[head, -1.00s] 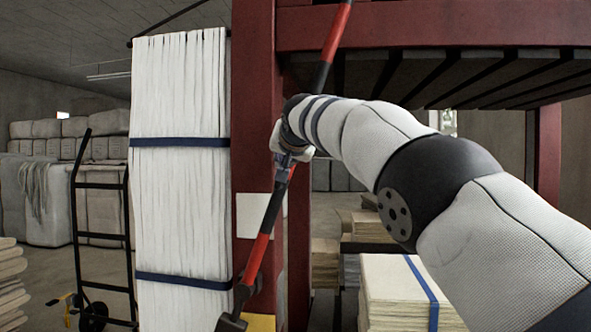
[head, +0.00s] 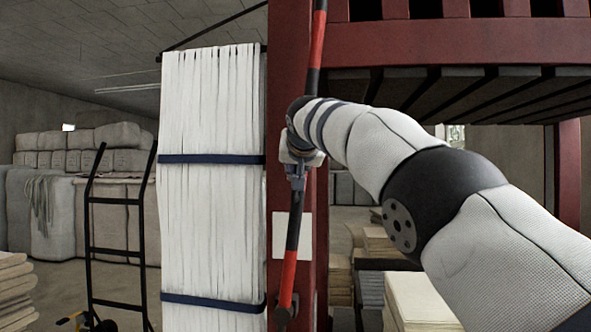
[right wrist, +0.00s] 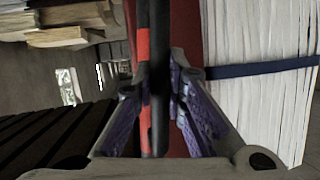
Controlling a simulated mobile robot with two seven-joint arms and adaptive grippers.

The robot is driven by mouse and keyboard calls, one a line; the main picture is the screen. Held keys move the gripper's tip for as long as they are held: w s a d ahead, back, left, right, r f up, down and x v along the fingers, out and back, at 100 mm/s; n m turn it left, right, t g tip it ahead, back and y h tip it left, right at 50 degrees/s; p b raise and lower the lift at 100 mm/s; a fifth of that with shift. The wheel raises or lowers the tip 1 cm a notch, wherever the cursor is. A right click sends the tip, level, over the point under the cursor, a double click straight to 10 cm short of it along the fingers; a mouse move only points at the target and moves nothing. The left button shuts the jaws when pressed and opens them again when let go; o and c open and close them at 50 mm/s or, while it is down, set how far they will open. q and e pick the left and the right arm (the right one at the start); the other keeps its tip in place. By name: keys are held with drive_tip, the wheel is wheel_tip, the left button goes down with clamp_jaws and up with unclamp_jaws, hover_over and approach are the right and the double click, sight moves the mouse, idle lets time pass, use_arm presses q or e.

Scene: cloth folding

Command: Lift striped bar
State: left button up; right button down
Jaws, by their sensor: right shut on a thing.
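The striped bar (head: 291,250), red and black, stands nearly upright with a slight tilt in front of the dark red post. Its upper part runs out of the top of the head view, and its lower end has a dark foot. My right gripper (head: 297,182) is shut on a dark stretch of the bar around its middle; my right wrist hides part of it. In the right wrist view the bar (right wrist: 143,45) passes between the two purple-padded fingers of the gripper (right wrist: 156,95). My left gripper is out of view.
The dark red post (head: 284,110) and slatted rack (head: 450,42) are close behind and right of the bar. A white strapped bundle (head: 212,230) hangs just left of the post. A black hand truck (head: 118,252) stands further left. Folded stacks (head: 420,302) sit lower right.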

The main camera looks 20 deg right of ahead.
drive_tip(key=shift+d+f, duration=0.2)
drive_tip(key=shift+f, duration=0.05)
drive_tip(key=c, duration=1.6)
unclamp_jaws()
drive_tip(key=shift+d, duration=0.1)
drive_tip(key=shift+w, duration=0.1)
drive_tip(key=shift+r, duration=0.1)
drive_tip(key=shift+s+a+r, duration=0.25)
drive_tip(key=shift+s+a, duration=0.05)
drive_tip(key=shift+s, duration=0.1)
drive_tip(key=v, duration=0.6)
drive_tip(key=shift+s, duration=0.35)
drive_tip(key=shift+a, duration=0.1)
